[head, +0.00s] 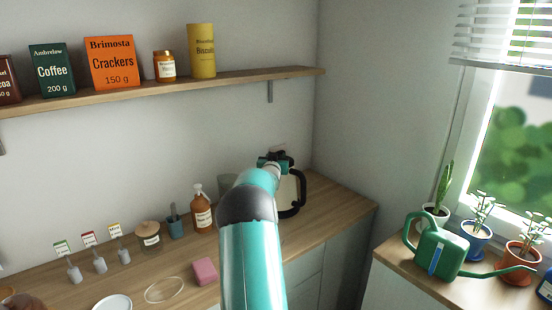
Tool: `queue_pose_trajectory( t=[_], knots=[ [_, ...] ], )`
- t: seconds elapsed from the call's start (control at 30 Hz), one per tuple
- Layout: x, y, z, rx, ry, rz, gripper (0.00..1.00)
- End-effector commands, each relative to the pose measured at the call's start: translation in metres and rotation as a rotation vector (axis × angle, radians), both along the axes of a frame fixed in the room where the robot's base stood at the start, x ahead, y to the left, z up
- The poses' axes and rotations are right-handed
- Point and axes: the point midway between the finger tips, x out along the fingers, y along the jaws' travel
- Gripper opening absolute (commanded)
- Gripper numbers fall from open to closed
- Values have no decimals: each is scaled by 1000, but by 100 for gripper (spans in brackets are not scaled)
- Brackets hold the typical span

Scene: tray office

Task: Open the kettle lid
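The kettle (287,190) stands on the wooden counter near the back corner. It looks cream with a black handle (301,193) on its right side. My teal arm covers its left part and most of its lid. My gripper (274,160) is at the top of the kettle, small and dark against it. I cannot tell whether the gripper touches the lid, or whether its fingers are open or shut. The state of the lid is hidden as well.
An amber pump bottle (201,210), a blue cup (175,227) and a lidded jar (148,236) stand left of the kettle. A pink sponge (204,271) lies nearer. A shelf (170,91) runs above. A green watering can (437,250) stands on the right sill.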

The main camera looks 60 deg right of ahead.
Motion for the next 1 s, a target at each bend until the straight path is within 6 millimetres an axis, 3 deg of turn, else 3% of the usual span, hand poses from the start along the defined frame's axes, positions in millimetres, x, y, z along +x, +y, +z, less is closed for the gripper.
queue_pose_trajectory(
  t=[0.1,0.3,0.33,0.73,1.0],
  knots=[
    [0,0,0,0,0,0,41],
    [0,0,0,0,0,0,2],
    [0,0,0,0,0,0,0],
    [-1,1,2,-12,-32,0,0],
    [-6,2,10,-52,-165,0,0]
  ],
)
